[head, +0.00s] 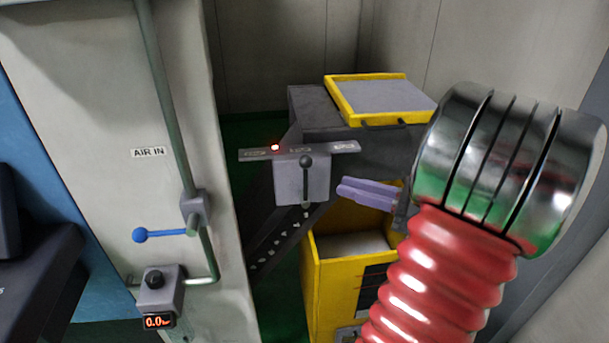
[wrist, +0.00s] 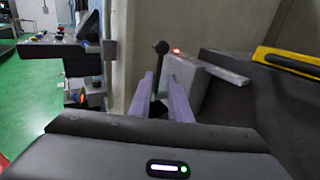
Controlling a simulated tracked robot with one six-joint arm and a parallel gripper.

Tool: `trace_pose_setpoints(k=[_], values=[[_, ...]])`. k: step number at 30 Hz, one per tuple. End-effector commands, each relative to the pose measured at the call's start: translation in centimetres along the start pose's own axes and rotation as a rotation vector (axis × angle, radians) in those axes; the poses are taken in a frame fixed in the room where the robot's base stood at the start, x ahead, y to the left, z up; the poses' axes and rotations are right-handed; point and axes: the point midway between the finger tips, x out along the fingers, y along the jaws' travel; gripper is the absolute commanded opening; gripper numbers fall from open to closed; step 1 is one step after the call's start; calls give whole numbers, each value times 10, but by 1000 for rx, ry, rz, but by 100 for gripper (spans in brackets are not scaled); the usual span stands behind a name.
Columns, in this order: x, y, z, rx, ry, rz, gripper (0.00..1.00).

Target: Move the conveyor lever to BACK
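The conveyor lever (head: 306,180) is a dark stem with a black knob on a grey box (head: 287,185). It stands about upright, its knob below the middle of a label plate (head: 343,147) whose words I cannot read. A red light (head: 275,147) glows at the plate's left part. My gripper (head: 342,187) has two lavender fingers, just right of the lever in the head view. In the wrist view the fingers of my gripper (wrist: 160,78) are apart, with the lever (wrist: 161,50) showing in line between them, beyond the tips. Contact is not visible.
A white wall panel (head: 110,90) with pipes, a blue handle (head: 165,234) and a gauge (head: 157,322) stands left of the lever. A dark machine with a yellow-framed top (head: 385,97) is behind right. A yellow bin (head: 330,280) is below.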

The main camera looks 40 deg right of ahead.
Motion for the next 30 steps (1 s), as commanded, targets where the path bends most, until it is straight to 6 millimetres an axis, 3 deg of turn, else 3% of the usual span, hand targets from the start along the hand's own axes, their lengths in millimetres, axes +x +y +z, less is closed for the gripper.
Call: trace_pose_setpoints(k=[21, 30], values=[[92, 2, 0, 0, 0, 5, 17], [115, 1, 0, 0, 0, 3, 17]])
